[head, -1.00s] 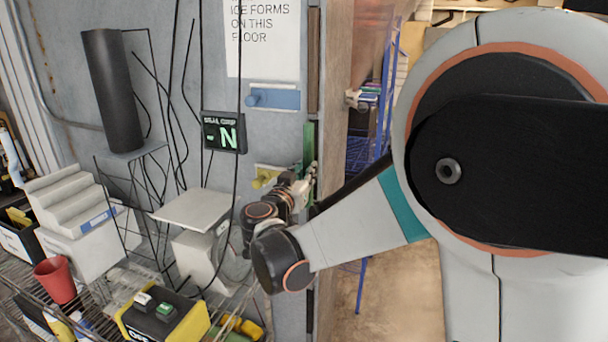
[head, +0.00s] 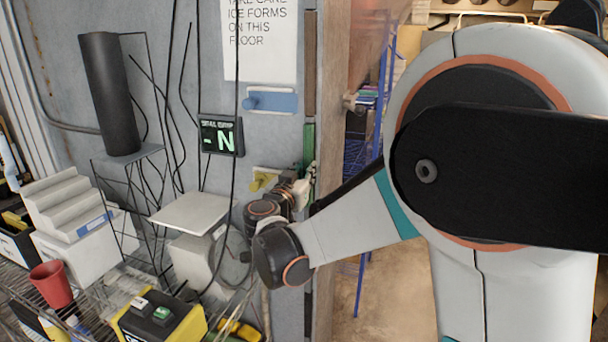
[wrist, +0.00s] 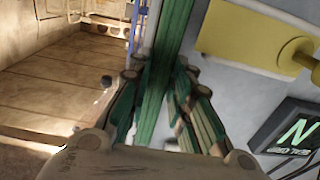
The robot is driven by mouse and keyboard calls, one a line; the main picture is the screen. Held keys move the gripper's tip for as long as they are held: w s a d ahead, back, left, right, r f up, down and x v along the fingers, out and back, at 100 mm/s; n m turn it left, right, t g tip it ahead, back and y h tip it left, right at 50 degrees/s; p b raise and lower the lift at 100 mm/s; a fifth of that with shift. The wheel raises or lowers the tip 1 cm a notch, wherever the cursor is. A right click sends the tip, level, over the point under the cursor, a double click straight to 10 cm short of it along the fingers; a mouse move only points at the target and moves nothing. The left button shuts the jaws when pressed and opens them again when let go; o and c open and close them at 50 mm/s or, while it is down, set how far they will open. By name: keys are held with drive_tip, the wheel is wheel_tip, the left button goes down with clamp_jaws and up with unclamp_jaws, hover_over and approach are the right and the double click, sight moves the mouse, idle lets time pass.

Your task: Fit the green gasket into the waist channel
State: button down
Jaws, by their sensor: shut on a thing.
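The green gasket (head: 309,143) is an upright strip along the edge of the grey door frame, between a brown strip above and a dark one below. In the wrist view the gasket (wrist: 172,38) runs down between the fingers. My gripper (head: 304,184) is shut on it, with the green-padded fingers (wrist: 160,92) on either side. The waist channel lies along this frame edge, behind the gasket and gripper. I cannot tell how far the gasket is seated in it.
A yellow latch (head: 263,179) is close left of my gripper, and a blue latch (head: 270,100) is higher up. A display showing "N" (head: 221,135) hangs from cables. Open floor (head: 395,270) lies right.

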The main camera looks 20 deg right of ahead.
drive_tip(key=shift+w+d, duration=0.2)
drive_tip(key=shift+w, duration=0.1)
drive_tip(key=c, duration=1.4)
unclamp_jaws()
drive_tip(key=shift+o, duration=0.2)
drive_tip(key=o, duration=0.6)
drive_tip(key=shift+w+d, duration=0.1)
drive_tip(key=v, duration=0.7)
